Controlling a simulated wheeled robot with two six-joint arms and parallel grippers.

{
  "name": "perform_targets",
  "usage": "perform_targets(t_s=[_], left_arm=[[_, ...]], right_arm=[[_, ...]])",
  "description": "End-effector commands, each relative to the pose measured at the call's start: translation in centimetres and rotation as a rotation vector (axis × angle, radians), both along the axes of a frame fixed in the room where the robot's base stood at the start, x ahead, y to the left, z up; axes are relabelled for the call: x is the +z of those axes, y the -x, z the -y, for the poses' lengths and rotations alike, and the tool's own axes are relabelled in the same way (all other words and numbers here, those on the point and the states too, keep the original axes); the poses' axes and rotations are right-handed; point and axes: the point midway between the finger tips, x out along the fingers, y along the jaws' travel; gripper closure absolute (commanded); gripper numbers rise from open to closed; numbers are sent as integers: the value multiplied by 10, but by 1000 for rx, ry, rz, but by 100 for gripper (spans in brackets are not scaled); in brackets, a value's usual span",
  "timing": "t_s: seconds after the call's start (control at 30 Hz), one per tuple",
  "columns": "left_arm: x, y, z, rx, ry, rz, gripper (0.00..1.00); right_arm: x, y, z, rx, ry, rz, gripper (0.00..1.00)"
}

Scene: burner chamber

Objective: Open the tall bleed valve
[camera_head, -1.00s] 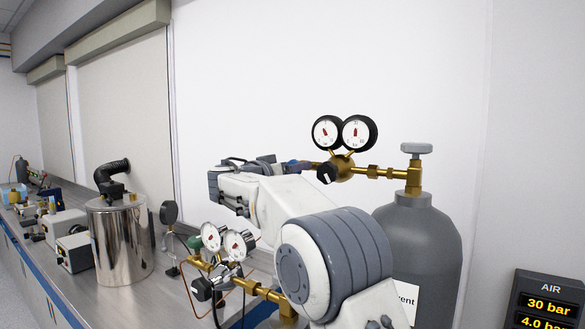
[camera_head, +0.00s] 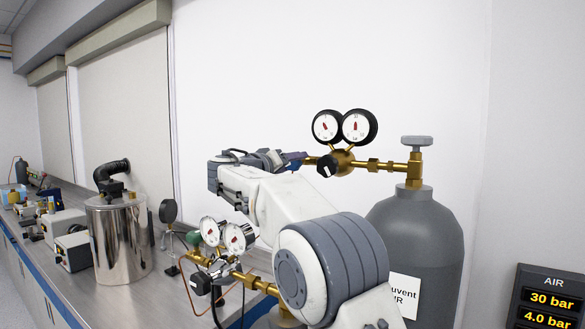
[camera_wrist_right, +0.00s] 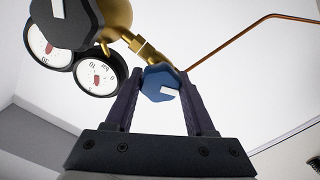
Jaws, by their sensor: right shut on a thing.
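The tall bleed valve's blue knob (camera_wrist_right: 162,84) shows in the right wrist view, with a white mark on its face. My left gripper is not in view.
Two gauges (camera_head: 341,127) rise above the regulator, beside a grey cylinder (camera_head: 425,235) with a top handwheel (camera_head: 417,141). A lower brass regulator with gauges (camera_head: 224,237) stands under my arm. A steel pot (camera_head: 119,240) is on the bench. A copper pipe (camera_wrist_right: 250,33) passes near the knob.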

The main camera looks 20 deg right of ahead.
Motion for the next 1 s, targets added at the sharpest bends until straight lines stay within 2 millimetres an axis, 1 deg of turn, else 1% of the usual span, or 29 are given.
perform_targets(t_s=[0.1, 0.4, 0.67, 1.0], left_arm=[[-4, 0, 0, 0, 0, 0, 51], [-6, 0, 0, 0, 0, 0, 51], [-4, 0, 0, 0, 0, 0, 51], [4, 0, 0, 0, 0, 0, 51]], right_arm=[[-2, 0, -1, 1, 69, -88, 100], [-1, -1, -1, 1, 245, -312, 100], [-1, -1, -1, 2, 398, -509, 100], [-1, -1, -1, 2, 597, -765, 100]])
